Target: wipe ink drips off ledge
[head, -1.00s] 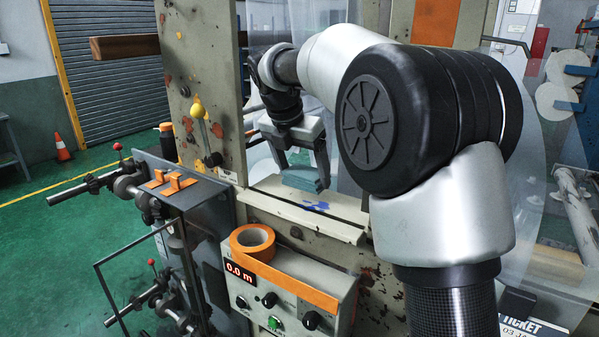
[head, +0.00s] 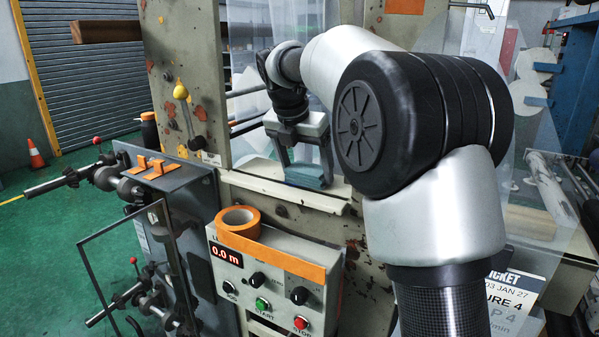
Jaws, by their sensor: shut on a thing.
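My gripper (head: 306,171) points down over the cream ledge (head: 250,183) of the machine, right of the picture's middle. It is shut on a teal pad (head: 305,179), which is held between its two fingers. The pad is low at the ledge and seems to rest on it, though contact is hard to make out. The pad and fingers hide part of the ledge. No blue ink shows on the part of the ledge that I can see.
Below the ledge is a control box (head: 290,285) with buttons and a roll of orange tape (head: 239,221) on top. A grey cabinet (head: 185,210) with rods stands at left. The machine's upright panel (head: 185,75) rises left of the ledge, and clear film hangs behind.

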